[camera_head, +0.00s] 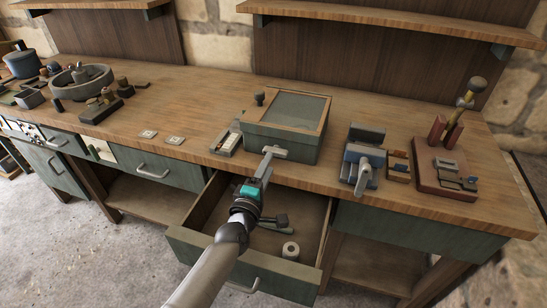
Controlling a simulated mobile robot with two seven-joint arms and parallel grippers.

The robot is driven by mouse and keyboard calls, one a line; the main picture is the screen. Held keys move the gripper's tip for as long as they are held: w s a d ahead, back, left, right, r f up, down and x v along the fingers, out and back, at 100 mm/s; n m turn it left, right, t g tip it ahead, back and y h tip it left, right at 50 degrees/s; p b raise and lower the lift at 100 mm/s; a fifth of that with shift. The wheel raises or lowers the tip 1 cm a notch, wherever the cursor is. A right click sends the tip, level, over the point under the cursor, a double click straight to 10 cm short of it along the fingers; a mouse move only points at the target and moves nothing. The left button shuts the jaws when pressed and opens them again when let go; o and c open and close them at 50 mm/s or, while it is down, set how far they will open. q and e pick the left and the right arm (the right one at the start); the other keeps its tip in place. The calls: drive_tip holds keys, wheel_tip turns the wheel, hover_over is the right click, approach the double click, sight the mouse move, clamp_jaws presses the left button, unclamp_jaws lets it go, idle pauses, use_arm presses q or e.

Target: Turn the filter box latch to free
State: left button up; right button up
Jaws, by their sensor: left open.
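A green box (254,134) with a wood-framed dark lid panel stands at the front edge of the bench; it looks like the filter box. A pale grey bar (278,153), seemingly its latch, lies about level across the lower front. My left gripper (267,160) is open at this bar, its fingers pointing up the picture. I cannot tell whether they touch the bar, and they hide part of the box front. My right gripper is not in view.
A blue device (352,153) with a grey lever and a red-brown stand (431,181) are to the right. A round grey basin (97,77) is far left.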

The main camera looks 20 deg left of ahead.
sight(276, 151)
use_arm(q)
drive_tip(key=shift+w+d+b, duration=0.1)
drive_tip(key=shift+w+b, duration=0.45)
drive_tip(key=shift+w, duration=2.05)
drive_tip(key=shift+c, duration=0.3)
clamp_jaws()
